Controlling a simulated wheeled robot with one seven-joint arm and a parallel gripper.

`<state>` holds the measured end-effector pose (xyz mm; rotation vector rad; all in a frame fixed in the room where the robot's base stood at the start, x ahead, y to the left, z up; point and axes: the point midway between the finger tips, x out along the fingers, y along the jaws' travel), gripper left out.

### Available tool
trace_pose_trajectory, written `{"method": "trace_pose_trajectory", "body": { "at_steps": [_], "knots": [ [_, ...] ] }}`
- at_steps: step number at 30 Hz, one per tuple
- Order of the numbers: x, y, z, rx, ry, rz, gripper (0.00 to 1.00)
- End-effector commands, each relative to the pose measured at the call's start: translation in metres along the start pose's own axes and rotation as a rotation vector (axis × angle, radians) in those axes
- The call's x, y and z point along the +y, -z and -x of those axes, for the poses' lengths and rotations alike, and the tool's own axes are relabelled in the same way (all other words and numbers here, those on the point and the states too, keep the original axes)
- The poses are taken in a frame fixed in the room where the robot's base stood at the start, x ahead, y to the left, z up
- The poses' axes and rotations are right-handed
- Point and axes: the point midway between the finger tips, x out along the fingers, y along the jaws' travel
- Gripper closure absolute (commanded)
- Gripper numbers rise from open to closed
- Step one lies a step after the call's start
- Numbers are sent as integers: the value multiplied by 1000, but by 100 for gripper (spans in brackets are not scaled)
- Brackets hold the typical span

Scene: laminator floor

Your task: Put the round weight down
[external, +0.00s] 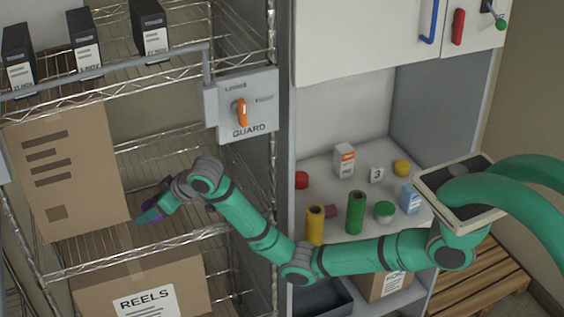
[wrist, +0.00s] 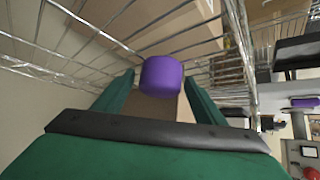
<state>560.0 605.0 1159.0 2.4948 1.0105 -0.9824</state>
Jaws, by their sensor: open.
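The round weight looks to be the short purple cylinder (wrist: 160,77) between the tips of my gripper (wrist: 158,84) in the wrist view. The fingers are apart, with one on each side of it; I cannot tell whether either touches it. In the external view my gripper (external: 148,207) is at the wire rack's middle shelf, right of the big cardboard box.
The wire shelf (external: 95,255) has a tall cardboard box (external: 70,165) on its left. A box marked REELS (external: 145,290) is below. A GUARD switch panel (external: 247,105) hangs at the rack's right post. Coloured cylinders, including a green one (external: 356,212), stand in the cabinet.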

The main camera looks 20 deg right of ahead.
Motion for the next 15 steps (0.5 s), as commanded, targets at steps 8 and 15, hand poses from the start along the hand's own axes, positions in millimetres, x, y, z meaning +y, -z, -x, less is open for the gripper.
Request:
{"method": "trace_pose_trajectory", "body": {
  "at_steps": [8, 15],
  "knots": [
    [0, 3, 31, 4, 1, 0, 36],
    [0, 2, 54, 2, 1, 0, 36]
  ]
}}
